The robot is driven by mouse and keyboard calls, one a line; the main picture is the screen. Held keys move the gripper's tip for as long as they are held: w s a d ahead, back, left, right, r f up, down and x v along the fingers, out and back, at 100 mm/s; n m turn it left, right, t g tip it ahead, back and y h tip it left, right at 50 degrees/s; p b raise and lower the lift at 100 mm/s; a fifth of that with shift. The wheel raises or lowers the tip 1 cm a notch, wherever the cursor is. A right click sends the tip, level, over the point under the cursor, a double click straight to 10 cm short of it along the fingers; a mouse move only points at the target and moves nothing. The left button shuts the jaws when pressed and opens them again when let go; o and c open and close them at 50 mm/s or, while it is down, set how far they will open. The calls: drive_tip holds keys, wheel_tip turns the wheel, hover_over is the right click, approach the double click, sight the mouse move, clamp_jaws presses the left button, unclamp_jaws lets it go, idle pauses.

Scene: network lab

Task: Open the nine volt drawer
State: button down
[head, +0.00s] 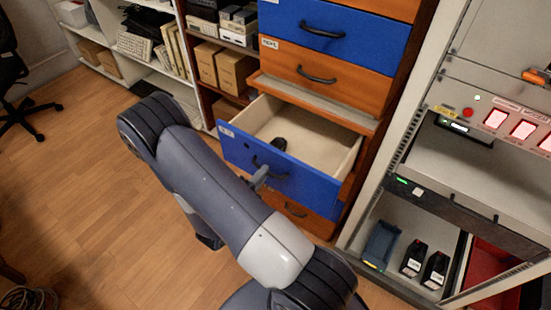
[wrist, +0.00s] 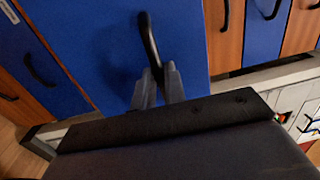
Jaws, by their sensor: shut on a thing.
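A blue drawer (head: 280,168) low in the cabinet stands pulled well out. Its pale inside shows, with a small dark object (head: 279,144) in it. The small label on its front is too small to read. My gripper (head: 261,178) is at this drawer's front, partly hidden by my arm. In the wrist view, the gripper's two fingers (wrist: 157,84) are shut on the black curved handle (wrist: 149,38) of the blue front.
Closed orange and blue drawers (head: 305,28) are above, and an orange drawer (head: 296,211) is below. A rack (head: 399,122) stands close on the right, with two black batteries (head: 414,258) on its lower shelf. Shelves with boxes (head: 225,69) are behind.

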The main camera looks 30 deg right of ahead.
drive_tip(key=v, duration=0.6)
drive_tip(key=shift+a, duration=0.25)
drive_tip(key=shift+s+r, duration=0.1)
drive_tip(key=c, duration=1.5)
unclamp_jaws()
drive_tip(key=shift+a, duration=0.1)
drive_tip(key=v, duration=1)
drive_tip(key=shift+s+a, duration=0.1)
drive_tip(key=shift+a, duration=0.2)
drive_tip(key=shift+x, duration=5.65)
drive_tip(key=shift+s+a, duration=0.1)
drive_tip(key=shift+a, duration=0.05)
